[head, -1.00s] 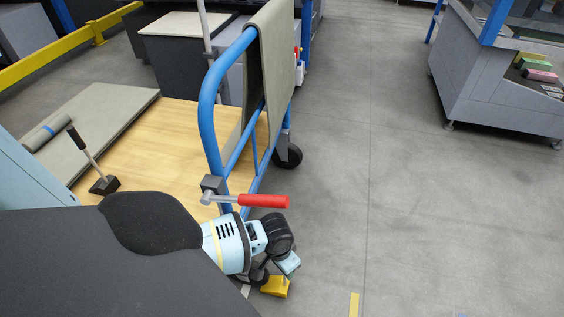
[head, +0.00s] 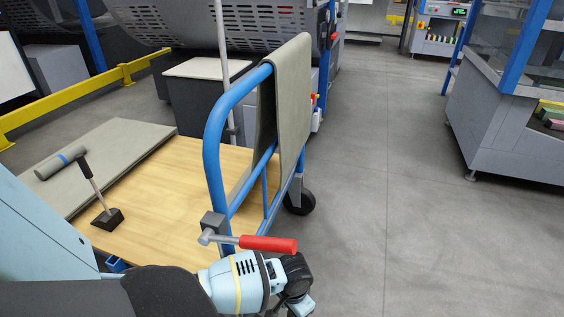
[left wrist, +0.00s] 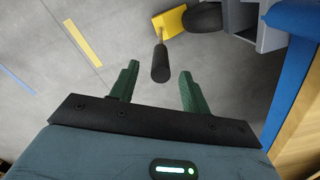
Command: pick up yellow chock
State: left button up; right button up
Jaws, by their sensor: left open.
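The yellow chock (left wrist: 171,23) lies on the grey floor against a black wheel at the top of the left wrist view. Its black rod-shaped handle (left wrist: 160,62) points toward the camera. My left gripper (left wrist: 159,72) is open, with its green fingers on either side of the handle's end in the picture. I cannot tell whether the handle is fully between them in depth. In the head view my left arm reaches down beside the cart, and its fingers and the chock are out of sight. My right gripper is not in view.
A cart with a wooden deck (head: 165,190) and a blue rail (head: 213,130) stands beside my arm. A red-handled lever (head: 268,243) sits on the rail just above my wrist. A grey cloth (head: 293,100) hangs over the rail. The floor to the right (head: 400,230) is clear.

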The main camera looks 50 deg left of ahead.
pick_arm(q)
jog(key=f+b, duration=0.1)
jog(key=f, duration=0.1)
jog(key=f+b, duration=0.2)
jog(key=f, duration=0.1)
jog(key=shift+s, duration=0.2)
jog(key=shift+f, duration=0.15)
jog(key=c, duration=0.6)
grip_shut()
dwell(0.5)
